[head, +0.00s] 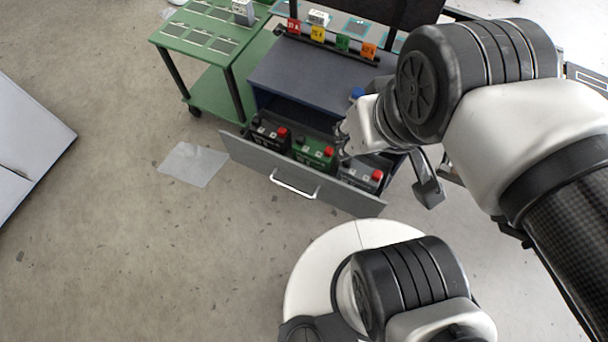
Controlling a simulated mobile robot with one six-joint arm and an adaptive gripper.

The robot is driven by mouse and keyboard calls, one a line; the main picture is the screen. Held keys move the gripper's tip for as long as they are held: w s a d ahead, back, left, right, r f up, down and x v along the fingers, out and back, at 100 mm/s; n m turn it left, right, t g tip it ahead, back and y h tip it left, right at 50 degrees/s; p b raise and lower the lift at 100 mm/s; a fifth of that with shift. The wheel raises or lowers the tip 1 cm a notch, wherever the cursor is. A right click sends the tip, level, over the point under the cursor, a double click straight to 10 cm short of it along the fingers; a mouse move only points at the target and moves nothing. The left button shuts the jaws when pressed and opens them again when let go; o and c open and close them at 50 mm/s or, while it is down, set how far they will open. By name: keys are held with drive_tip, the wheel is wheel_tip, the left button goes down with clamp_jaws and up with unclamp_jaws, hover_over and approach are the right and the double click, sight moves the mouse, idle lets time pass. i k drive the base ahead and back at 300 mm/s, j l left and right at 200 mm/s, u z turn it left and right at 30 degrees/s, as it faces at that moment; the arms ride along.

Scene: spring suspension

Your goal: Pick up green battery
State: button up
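The green battery (314,151) sits in the open drawer (300,185) of a dark cabinet, in the middle of a row. It has a black top part and a red terminal cap. A black battery (269,134) is to its left and a grey battery (361,173) to its right, both with red caps. My gripper (346,138) is at the right of the green battery, near the drawer, and partly overlaps the cabinet in the picture. Its fingers are small and partly hidden by my wrist, so their opening is unclear.
The cabinet top (310,78) carries a rack of coloured numbered tags (318,34). A green cart (205,45) stands at the left behind. A translucent sheet (193,164) lies on the floor. Open floor lies left of and before the drawer. A grey panel (30,140) is at far left.

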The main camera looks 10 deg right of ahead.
sight(313, 153)
drive_tip(key=i+l+u, duration=0.2)
drive_tip(key=l, duration=0.2)
drive_tip(key=l+u, duration=0.2)
drive_tip(key=l, duration=0.25)
drive_tip(key=i+l+u, duration=0.2)
drive_tip(key=l, duration=0.25)
drive_tip(key=k, duration=0.1)
